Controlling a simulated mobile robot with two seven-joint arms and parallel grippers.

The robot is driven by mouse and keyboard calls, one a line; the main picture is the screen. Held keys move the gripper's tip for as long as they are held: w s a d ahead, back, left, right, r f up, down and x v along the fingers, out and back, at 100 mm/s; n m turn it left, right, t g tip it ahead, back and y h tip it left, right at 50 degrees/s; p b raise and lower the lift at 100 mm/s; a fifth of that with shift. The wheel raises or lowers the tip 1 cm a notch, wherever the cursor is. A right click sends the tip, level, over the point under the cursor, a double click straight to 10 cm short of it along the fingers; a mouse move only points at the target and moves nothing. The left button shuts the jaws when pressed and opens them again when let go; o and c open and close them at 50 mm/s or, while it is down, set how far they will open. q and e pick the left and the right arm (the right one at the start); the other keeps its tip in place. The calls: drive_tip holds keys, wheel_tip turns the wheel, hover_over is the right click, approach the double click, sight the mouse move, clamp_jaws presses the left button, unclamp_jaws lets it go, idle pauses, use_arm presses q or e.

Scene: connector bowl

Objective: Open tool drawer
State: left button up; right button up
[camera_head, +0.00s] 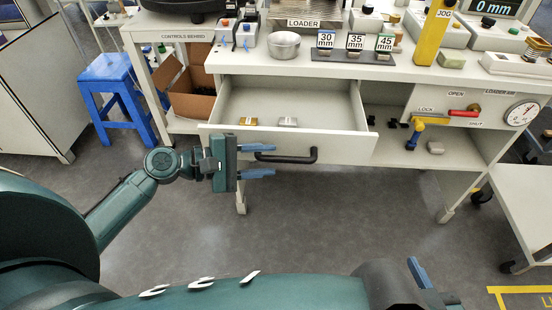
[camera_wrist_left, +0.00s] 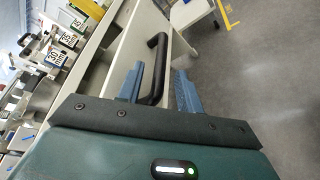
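The white tool drawer (camera_head: 345,148) under the bench is pulled partly out, and its inside shows. Its dark bar handle (camera_head: 300,160) is on the front panel. My left gripper (camera_head: 258,160) is at the left end of the handle, its blue fingers apart. In the left wrist view the handle (camera_wrist_left: 160,58) lies between the two spread fingers of the gripper (camera_wrist_left: 157,90), with a gap on the right side; contact on the left is unclear. My right gripper (camera_head: 420,275) shows only as a blue finger at the bottom edge; the rest is hidden.
The drawer holds a brass block (camera_head: 244,121) and a silver block (camera_head: 288,122). A metal bowl (camera_head: 284,46) and labelled blocks (camera_head: 355,42) stand on the bench top. A blue stool (camera_head: 108,72) and a cardboard box (camera_head: 190,98) are at the left. The floor in front is clear.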

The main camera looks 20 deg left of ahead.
sight(272, 160)
use_arm(q)
drive_tip(key=shift+x, duration=1.6)
clamp_jaws()
